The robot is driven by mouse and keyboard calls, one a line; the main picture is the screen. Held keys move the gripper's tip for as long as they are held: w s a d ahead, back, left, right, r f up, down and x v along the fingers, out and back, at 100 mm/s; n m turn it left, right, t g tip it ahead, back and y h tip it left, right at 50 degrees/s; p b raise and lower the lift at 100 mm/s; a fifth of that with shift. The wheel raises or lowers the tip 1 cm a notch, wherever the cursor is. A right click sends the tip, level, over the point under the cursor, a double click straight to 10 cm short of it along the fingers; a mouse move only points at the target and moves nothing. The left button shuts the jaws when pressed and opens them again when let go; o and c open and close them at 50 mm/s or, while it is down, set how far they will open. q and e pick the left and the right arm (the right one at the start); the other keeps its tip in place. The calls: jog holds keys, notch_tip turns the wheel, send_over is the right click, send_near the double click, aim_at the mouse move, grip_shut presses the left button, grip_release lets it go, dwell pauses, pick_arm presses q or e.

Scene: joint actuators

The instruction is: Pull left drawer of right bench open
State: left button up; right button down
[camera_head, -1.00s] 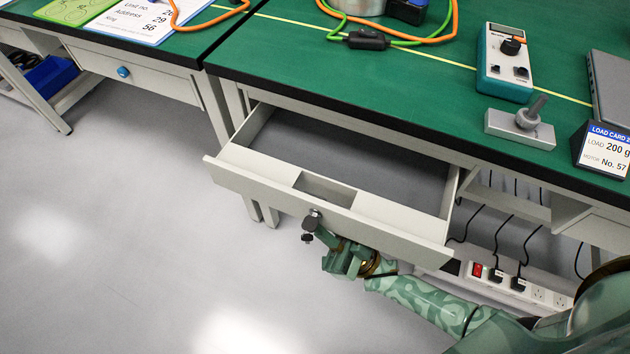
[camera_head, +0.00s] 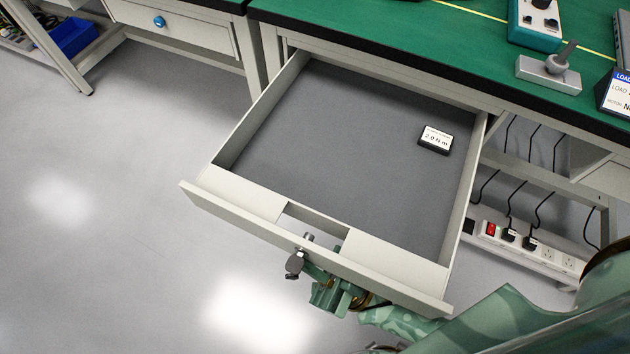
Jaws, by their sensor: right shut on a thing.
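The left drawer (camera_head: 232,206) of the right bench is pulled far out, and its grey floor shows. The right bench (camera_head: 390,60) has a green top with a black edge. My right gripper (camera_head: 300,262) is at the drawer's front panel, shut on its knob, which the fingers mostly hide. My right arm comes in from the lower right, below the drawer front. My left gripper is not in view.
A second bench with a closed, blue-knobbed drawer (camera_head: 175,27) stands at the left. A power strip (camera_head: 525,245) with plugged cables is under the right bench. The floor left of the drawer is clear.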

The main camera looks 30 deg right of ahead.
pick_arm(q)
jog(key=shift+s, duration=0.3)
pick_arm(e)
jog(key=shift+s+a, duration=0.1)
jog(key=c, duration=1.5)
grip_release()
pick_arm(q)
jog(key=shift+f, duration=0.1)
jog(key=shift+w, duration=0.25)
pick_arm(e)
jog(key=shift+s+f, duration=0.1)
jog(key=shift+f, duration=0.05)
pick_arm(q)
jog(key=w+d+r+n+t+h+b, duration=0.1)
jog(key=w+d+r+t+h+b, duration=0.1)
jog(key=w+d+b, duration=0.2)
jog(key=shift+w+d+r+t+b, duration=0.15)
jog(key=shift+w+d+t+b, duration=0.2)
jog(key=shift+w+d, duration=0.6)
pick_arm(e)
jog(key=shift+v, duration=8.05)
